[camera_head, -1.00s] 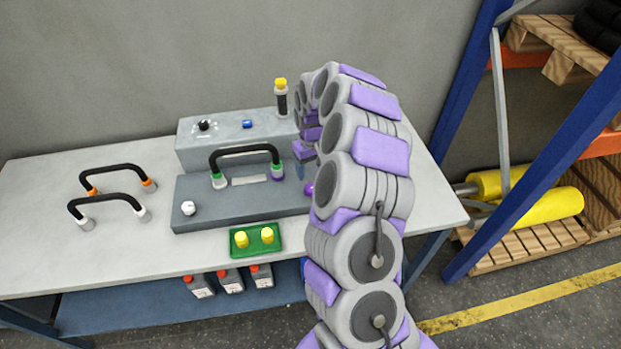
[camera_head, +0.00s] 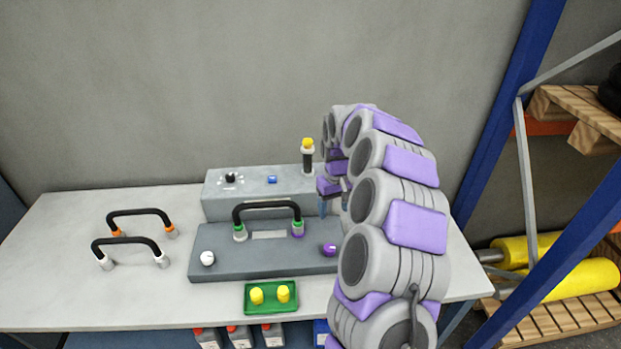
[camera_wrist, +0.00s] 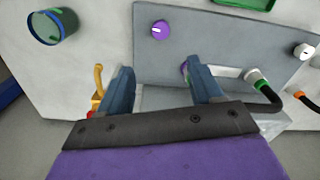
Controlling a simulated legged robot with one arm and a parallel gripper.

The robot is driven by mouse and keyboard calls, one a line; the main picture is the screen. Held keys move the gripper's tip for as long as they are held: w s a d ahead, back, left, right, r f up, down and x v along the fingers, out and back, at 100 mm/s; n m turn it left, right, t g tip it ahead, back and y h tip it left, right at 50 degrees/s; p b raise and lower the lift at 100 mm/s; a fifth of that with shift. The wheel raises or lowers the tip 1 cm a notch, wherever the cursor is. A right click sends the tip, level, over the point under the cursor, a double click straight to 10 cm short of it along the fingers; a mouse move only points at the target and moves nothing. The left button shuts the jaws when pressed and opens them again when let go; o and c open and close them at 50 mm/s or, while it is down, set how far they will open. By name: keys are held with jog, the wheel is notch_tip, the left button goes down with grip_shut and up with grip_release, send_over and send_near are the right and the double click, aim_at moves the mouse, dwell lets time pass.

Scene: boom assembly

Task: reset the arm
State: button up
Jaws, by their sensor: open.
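My gripper (camera_head: 334,207) hangs over the right part of the grey console in the head view, largely side-on and partly hidden by my arm. In the wrist view my gripper (camera_wrist: 160,86) shows two blue fingers spread apart with nothing between them. The purple knob (camera_wrist: 160,29) is also ahead of the fingers in the wrist view.
A green tray (camera_head: 249,307) with two yellow pieces sits at the table's front. Two loose black handles (camera_head: 140,212) (camera_head: 125,241) stand at left. A yellow-topped post (camera_head: 308,157) rises behind the console. A blue rack post (camera_head: 508,120) stands right.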

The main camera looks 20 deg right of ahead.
jog(key=s+a+r+n+b, duration=0.1)
jog(key=s+a+r, duration=0.4)
jog(key=s+a, duration=0.25)
jog(key=s+a+r+n, duration=0.1)
jog(key=s+a+r, duration=0.3)
jog(key=s+a, duration=0.35)
jog(key=s+a+f+m+g+b, duration=0.1)
jog(key=s, duration=1.1)
jog(key=s+a+f+m, duration=0.1)
jog(key=s, duration=1.2)
jog(key=shift+f+g+b, duration=0.25)
jog(key=shift+g+b, duration=0.1)
jog(key=shift+g, duration=0.05)
jog(key=shift+c, duration=0.2)
